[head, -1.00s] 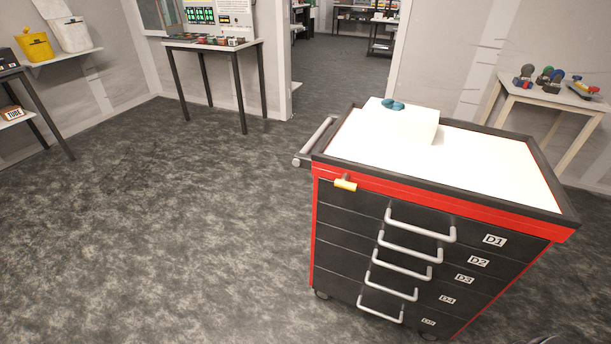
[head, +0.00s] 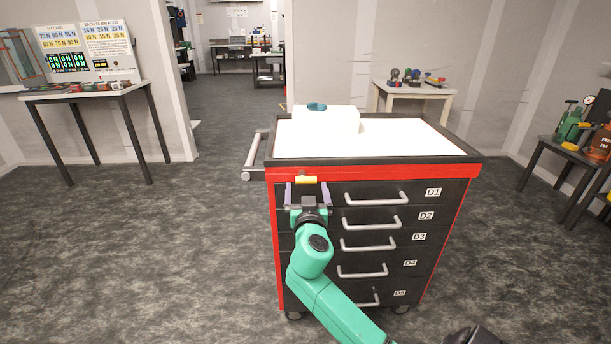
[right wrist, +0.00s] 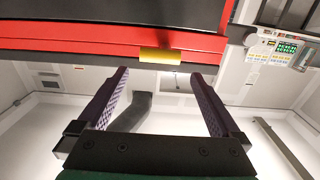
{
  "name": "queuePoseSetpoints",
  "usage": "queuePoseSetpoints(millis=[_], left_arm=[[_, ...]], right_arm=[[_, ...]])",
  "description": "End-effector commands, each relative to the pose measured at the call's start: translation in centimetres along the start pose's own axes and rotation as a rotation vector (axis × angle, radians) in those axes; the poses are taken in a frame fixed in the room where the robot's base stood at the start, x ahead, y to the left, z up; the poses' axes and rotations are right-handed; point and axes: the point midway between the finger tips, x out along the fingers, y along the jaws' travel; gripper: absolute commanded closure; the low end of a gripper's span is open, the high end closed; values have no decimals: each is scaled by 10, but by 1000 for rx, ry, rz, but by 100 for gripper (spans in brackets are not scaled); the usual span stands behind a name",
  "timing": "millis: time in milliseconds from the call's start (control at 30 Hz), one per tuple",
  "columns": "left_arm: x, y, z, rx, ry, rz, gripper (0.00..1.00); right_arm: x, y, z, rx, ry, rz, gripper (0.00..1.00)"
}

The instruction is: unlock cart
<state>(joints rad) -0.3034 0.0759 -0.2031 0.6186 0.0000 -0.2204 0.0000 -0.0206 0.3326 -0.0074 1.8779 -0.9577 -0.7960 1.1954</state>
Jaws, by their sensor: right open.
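The cart (head: 372,172) is a dark cabinet with red trim, a white top and several drawers labelled D1 to D5. A small yellow lock handle (head: 306,180) sits at the upper left of its front, on the red band. It lies horizontal and also shows in the right wrist view (right wrist: 161,55). My right gripper (head: 307,189) is open and empty before the cart's front, just below the handle. In the right wrist view its two purple fingers (right wrist: 159,74) stand either side of the handle's line, with the handle beyond the tips. My left gripper is out of view.
A white box (head: 335,122) with a teal item (head: 317,106) on it stands on the cart top. A grey push bar (head: 254,152) juts from the cart's left side. Side tables stand left, behind and right. The floor left of the cart is clear.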

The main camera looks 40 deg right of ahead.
Motion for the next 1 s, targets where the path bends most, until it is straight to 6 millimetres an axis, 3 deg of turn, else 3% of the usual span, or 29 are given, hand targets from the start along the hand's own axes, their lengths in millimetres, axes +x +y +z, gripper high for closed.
queuePoseSetpoints(millis=[100,233,567,600,633,800,1000], left_arm=[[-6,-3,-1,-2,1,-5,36],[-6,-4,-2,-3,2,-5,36],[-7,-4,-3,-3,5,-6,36],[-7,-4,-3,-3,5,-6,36],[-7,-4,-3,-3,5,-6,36],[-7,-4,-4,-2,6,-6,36],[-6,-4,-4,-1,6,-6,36]], right_arm=[[32,1,-2,-4,2,2,0],[56,0,-1,-1,0,1,0],[67,0,1,0,-2,0,0],[67,0,1,-1,-2,0,4],[67,0,1,-1,-2,0,15],[67,0,2,-1,-3,0,80],[67,0,2,-9,-3,0,81]])
